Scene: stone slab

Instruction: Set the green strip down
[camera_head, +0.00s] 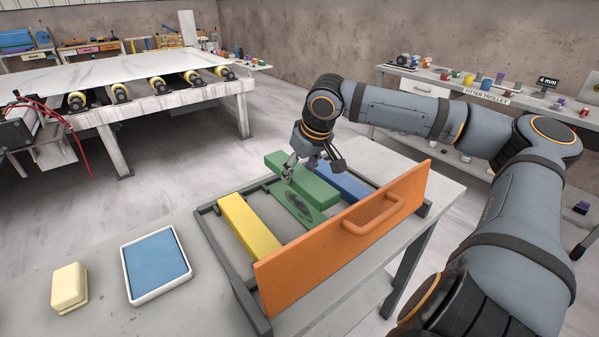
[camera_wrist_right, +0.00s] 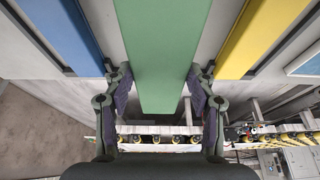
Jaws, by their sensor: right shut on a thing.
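The green strip (camera_head: 310,184) is between the fingers of my right gripper (camera_head: 302,166), which is shut on it. In the right wrist view the strip (camera_wrist_right: 158,60) runs between both fingertips (camera_wrist_right: 158,92). The strip is over the drawer-like frame (camera_head: 238,278), between the yellow strip (camera_head: 248,227) and the blue strip (camera_head: 343,181). Under it shows a flat green area (camera_head: 291,205) with a dark oval patch. I cannot tell whether the strip touches anything below. My left gripper is not in view.
The frame has an orange front panel (camera_head: 300,270) with a handle (camera_head: 372,214). On the grey table lie a white tray with a blue pad (camera_head: 155,264) and a cream block (camera_head: 69,287). Behind stands a roller table with a stone slab (camera_head: 120,72).

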